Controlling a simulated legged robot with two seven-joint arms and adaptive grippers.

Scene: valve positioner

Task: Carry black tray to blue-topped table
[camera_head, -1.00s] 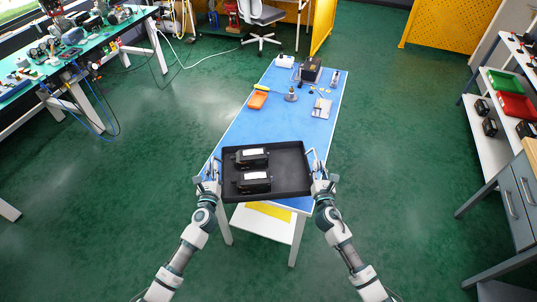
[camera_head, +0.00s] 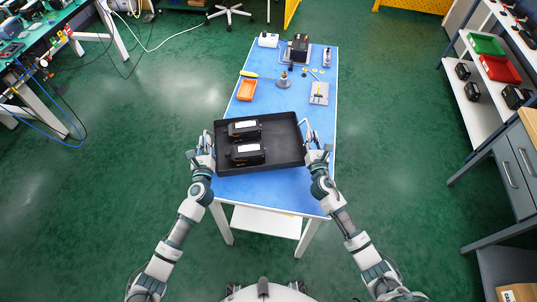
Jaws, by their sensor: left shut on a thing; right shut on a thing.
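The black tray (camera_head: 281,158) is a shallow rectangular tray with two black boxy devices (camera_head: 246,153) with white labels in its left half. It shows over the near half of the blue-topped table (camera_head: 270,189). I cannot tell whether its underside touches the tabletop. My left gripper (camera_head: 205,148) is shut on the tray's left side handle. My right gripper (camera_head: 313,143) is shut on its right side handle. The tray looks about level. Part of the tabletop is hidden under the tray and my arms.
On the table's far half are an orange bin (camera_head: 247,90), a small round fixture (camera_head: 283,83), a grey plate (camera_head: 319,93) and a dark box (camera_head: 300,48). A shelf with green and red bins (camera_head: 500,67) stands right. A cluttered bench (camera_head: 40,35) is at upper left. Green floor between is open.

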